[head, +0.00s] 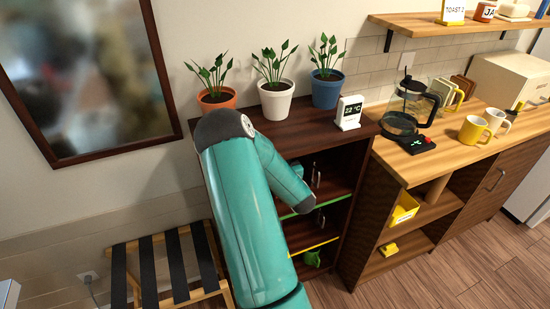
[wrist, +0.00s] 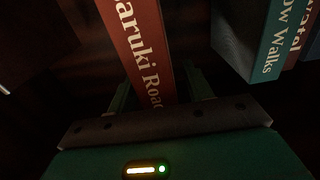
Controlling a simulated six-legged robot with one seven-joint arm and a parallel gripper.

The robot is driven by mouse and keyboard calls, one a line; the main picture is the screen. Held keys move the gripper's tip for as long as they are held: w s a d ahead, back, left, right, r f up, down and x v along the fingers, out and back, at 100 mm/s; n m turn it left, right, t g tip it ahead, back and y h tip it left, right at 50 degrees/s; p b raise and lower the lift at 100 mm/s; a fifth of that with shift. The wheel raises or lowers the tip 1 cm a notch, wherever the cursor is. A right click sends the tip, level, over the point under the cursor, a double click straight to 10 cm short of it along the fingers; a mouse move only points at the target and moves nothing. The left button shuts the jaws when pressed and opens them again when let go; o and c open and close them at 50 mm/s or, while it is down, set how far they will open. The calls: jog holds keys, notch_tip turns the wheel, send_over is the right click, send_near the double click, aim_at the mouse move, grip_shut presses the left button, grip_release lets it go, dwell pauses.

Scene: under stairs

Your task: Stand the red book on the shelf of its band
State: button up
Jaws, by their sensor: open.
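The red book (wrist: 138,42) shows its spine in the wrist view, with part of a title ending in "Road". My gripper (wrist: 160,92) is open, one finger on each side of the spine's lower end in the picture. I cannot tell whether the fingers touch it. In the head view my arm reaches into the dark bookcase (head: 345,190), and my gripper and the red book cannot be made out there. One shelf edge carries a green band (head: 318,204), a lower one a yellow band (head: 315,248). No red band shows; my arm covers part of the front.
A teal book (wrist: 262,45) stands to the right in the wrist view, beside darker books. Potted plants (head: 276,100) and a temperature display (head: 349,112) stand on the bookcase. A wooden counter (head: 412,165) is to the right, a strapped rack (head: 165,265) to the left.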

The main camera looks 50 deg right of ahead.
jog(key=v, duration=1.1)
jog(key=shift+d, duration=0.15)
